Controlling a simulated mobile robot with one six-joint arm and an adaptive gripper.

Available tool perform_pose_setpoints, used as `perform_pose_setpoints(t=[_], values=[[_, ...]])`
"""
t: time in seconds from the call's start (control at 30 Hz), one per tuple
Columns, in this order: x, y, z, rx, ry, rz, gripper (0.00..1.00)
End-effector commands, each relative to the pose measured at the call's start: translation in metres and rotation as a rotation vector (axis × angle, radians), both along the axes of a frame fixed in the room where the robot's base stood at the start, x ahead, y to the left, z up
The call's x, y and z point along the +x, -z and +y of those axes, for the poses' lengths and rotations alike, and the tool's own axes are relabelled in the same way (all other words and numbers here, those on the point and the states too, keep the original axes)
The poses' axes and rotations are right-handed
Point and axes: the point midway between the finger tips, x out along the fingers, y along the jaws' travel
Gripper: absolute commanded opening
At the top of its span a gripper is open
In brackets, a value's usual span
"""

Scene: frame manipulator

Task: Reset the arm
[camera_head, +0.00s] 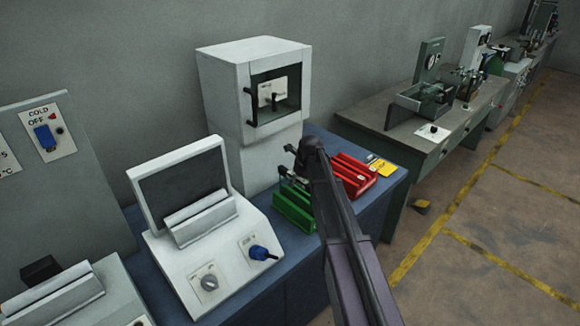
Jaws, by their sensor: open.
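My arm reaches up from the bottom edge to a dark joint in front of the white cabinet. My gripper (290,177) hangs small and dark just left of that joint, above the green tray (295,207). It is open, and I see nothing held in it. The arm partly hides the green tray and the red tray (352,174). Whether the gripper touches the green tray is hard to tell at this size.
The white cabinet (225,95) with a dark window stands close behind my gripper. A white console (200,240) with a blue knob (262,253) is to the left. A yellow item (381,168) lies right of the red tray. Another bench (400,140) holds devices; open floor (480,270) lies right.

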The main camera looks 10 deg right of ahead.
Motion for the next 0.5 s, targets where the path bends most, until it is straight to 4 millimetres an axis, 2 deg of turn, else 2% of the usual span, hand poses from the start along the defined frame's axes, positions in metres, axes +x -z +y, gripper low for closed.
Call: perform_pose_setpoints(t=[0.27,0.5], values=[[0.000,-0.007,0.000,0.000,0.000,0.000,0.71],[0.000,-0.032,0.000,0.000,0.000,0.000,0.71]])
